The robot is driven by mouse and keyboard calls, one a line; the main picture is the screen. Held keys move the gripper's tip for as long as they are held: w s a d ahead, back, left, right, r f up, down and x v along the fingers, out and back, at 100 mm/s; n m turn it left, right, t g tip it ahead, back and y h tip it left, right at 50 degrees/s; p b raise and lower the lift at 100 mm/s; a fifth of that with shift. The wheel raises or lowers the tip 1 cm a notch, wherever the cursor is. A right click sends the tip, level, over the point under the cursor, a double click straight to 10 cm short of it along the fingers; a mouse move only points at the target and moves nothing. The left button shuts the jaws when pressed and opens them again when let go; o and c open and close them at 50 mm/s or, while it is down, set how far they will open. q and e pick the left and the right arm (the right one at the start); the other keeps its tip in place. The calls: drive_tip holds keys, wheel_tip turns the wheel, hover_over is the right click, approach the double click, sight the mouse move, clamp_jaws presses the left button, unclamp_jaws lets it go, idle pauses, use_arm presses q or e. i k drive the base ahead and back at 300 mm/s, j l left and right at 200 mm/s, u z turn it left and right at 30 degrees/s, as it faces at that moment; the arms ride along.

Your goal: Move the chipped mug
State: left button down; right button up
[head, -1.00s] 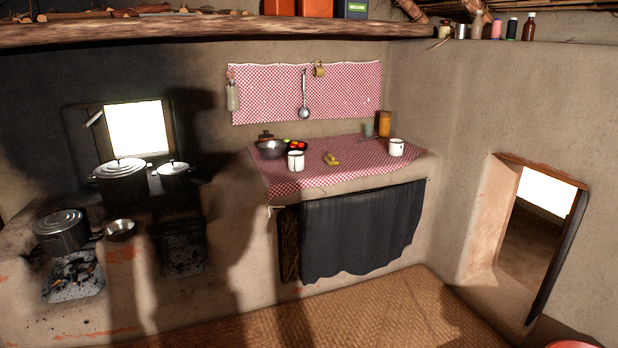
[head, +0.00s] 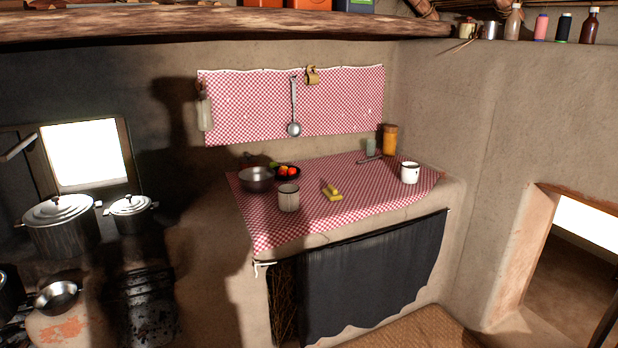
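Two white enamel mugs stand upright on the red-checked counter (head: 290,228) in the head view. One mug (head: 288,198) is at the front left, in shadow, beside a metal bowl. The other mug (head: 410,173) is at the right end, in brighter light, with a dark rim. I cannot tell from here which one is chipped. Neither of my grippers shows in the view.
A metal bowl (head: 256,180), a dark bowl of red and orange produce (head: 287,172) and a yellow item (head: 332,192) share the counter. An amber container (head: 390,140) stands at the back. Lidded pots (head: 60,222) sit on the hearth at left. The counter's front middle is clear.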

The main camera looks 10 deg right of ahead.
sight(408, 173)
drive_tip(key=i+l+z, duration=0.15)
drive_tip(key=i+z, duration=0.25)
drive_tip(key=i, duration=0.15)
drive_tip(key=i+z, duration=0.35)
drive_tip(key=i, duration=0.2)
drive_tip(key=i+j+z, duration=0.15)
drive_tip(key=i+z, duration=0.25)
drive_tip(key=i, duration=0.2)
drive_tip(key=i+j+z, duration=0.1)
drive_tip(key=i+z, duration=0.25)
drive_tip(key=i, duration=0.9)
drive_tip(key=z, duration=0.15)
